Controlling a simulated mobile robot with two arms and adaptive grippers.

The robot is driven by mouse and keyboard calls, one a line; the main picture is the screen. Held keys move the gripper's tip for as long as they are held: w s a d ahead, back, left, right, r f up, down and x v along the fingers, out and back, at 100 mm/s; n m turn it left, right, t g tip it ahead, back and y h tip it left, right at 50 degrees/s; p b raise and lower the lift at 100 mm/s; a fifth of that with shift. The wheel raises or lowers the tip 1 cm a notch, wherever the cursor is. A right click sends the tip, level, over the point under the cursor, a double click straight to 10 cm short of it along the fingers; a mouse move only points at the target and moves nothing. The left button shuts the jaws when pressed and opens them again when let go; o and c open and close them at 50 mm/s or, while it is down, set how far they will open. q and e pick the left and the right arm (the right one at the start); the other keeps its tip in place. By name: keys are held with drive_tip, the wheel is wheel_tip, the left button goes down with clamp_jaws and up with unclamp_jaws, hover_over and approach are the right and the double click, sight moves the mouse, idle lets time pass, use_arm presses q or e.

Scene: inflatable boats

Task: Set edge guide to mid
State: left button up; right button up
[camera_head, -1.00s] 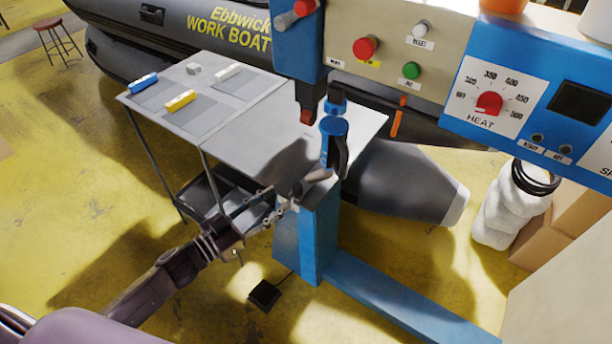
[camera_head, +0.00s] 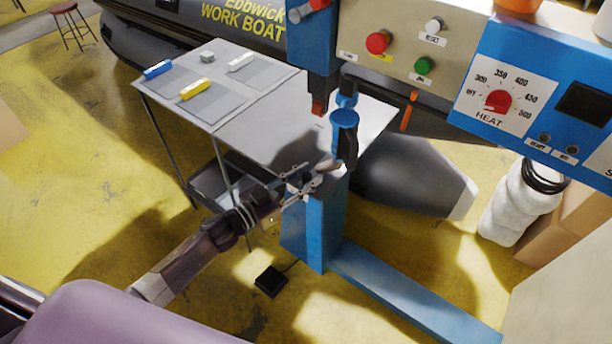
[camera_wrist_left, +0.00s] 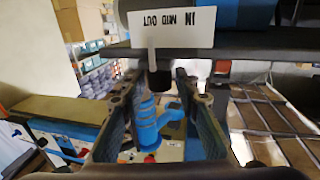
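The edge guide's white label (camera_wrist_left: 172,27), with the words IN, MID and OUT upside down, is at the top of the left wrist view. A pale pointer (camera_wrist_left: 152,60) hangs over its lower edge, with a dark knob (camera_wrist_left: 159,80) just below. My left gripper (camera_wrist_left: 160,92) is open, its fingers on either side of the knob in that view; I cannot tell if they touch it. In the head view my left gripper (camera_head: 303,182) is at the blue machine post (camera_head: 318,225), below the blue-capped roller part (camera_head: 344,132). The label is not readable there. My right gripper is not in view.
A grey table (camera_head: 275,130) with blue, yellow, white and grey blocks stands left of the post. A control panel with buttons and a red heat dial (camera_head: 498,101) is above right. A foot pedal (camera_head: 270,281) lies on the yellow floor. Inflatable boats are behind.

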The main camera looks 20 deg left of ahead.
use_arm(q)
clamp_jaws()
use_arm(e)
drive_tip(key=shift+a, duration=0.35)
use_arm(q)
drive_tip(key=shift+w+a, duration=0.25)
drive_tip(key=shift+a, duration=0.3)
drive_tip(key=shift+w+a, duration=0.1)
drive_tip(key=shift+a, duration=0.2)
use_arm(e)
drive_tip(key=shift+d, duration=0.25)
use_arm(q)
drive_tip(key=shift+o, duration=1.6)
unclamp_jaws()
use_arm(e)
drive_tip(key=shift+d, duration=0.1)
